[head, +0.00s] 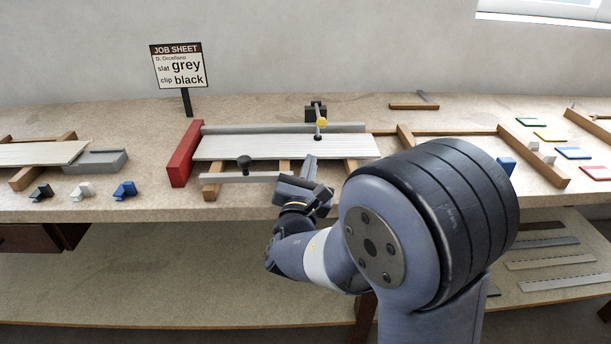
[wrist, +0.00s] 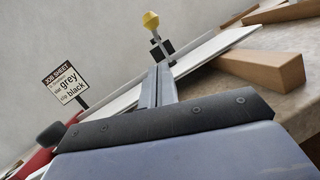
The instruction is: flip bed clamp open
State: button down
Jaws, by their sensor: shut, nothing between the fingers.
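The bed clamp (head: 316,110) has a black block at the back of the bed and an arm with a yellow knob (head: 321,122). The arm reaches forward over the pale ribbed slat (head: 270,147), with a dark tip at the slat; I cannot tell if it touches. My gripper (head: 309,163) is shut and empty at the slat's front edge, in front of the clamp and apart from it. In the wrist view, the yellow knob (wrist: 151,20) stands just beyond my closed fingertips (wrist: 156,72), with the black block (wrist: 162,48) behind them.
A red end stop (head: 184,155) stands at the bed's left. A grey bar with a black knob (head: 245,163) lies along its front. The job sheet (head: 178,66) reads slat grey, clip black. Black, white and blue clips (head: 124,190) lie front left. A wooden frame (head: 455,134) lies right.

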aim_at(318, 123)
jog(key=shift+w+d+r+p, duration=0.3)
jog(key=shift+w+r+p, duration=0.35)
jog(key=shift+w+d+r+p, duration=0.3)
jog(key=shift+w+r+p, duration=0.3)
jog(key=shift+w+p, duration=0.05)
jog(key=shift+w+d+r+p, duration=0.3)
jog(key=shift+w+r+p, duration=0.35)
jog(key=shift+a+r, duration=0.1)
